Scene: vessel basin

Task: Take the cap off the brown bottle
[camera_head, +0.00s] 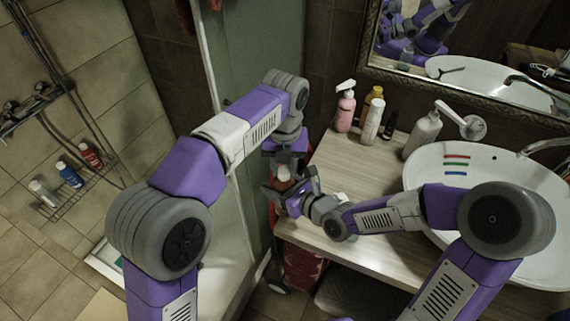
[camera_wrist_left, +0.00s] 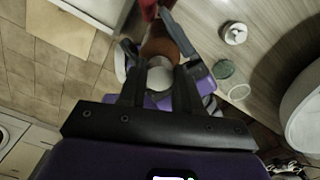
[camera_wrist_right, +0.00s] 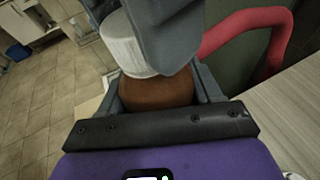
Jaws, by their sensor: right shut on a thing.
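The brown bottle (camera_wrist_right: 158,93) is between the fingers of my right gripper (camera_wrist_right: 158,92), which is shut on its body. Its white cap (camera_wrist_right: 120,42) is on top of the bottle. My left gripper (camera_wrist_left: 160,82) is at the cap, with one finger on each side of it; the cap also shows in the left wrist view (camera_wrist_left: 160,77). The left fingers look open around the cap, and I cannot tell if they touch it. In the head view the bottle (camera_head: 284,173) is mostly hidden by the two grippers, near the counter's left end.
The wooden counter (camera_head: 340,180) carries a pink pump bottle (camera_head: 345,110), a white bottle (camera_head: 372,120) and others at the back. A white sink (camera_head: 415,170) is at right. Small round items, one a white lid (camera_wrist_left: 234,33), lie on the counter near the grippers.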

